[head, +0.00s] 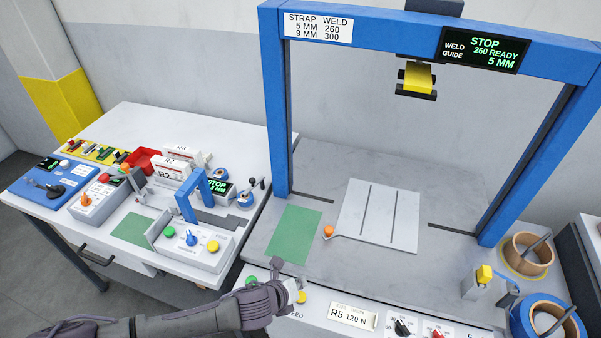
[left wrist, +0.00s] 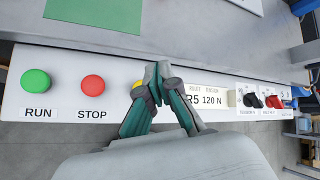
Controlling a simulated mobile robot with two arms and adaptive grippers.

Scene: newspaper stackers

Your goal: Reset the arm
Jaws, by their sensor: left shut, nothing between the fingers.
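My left arm reaches in from the lower left of the head view, with its dark gripper (head: 284,275) over the front control panel of the strapping machine. In the left wrist view the gripper (left wrist: 158,78) is shut and empty, its green-grey fingertips together. Behind the fingers is a yellow button (left wrist: 136,88), partly hidden; I cannot tell whether they touch it. Left of it are a red STOP button (left wrist: 93,86) and a green RUN button (left wrist: 35,80). In the head view the gripper hides the red button. My right gripper is not in view.
The panel bears an R5 120 N label (head: 352,316) and knobs (head: 402,327). A blue arch (head: 277,110) stands over the machine's grey table, which holds a green mat (head: 294,234) and a white plate (head: 407,220). A white side table (head: 127,120) with small devices stands at left.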

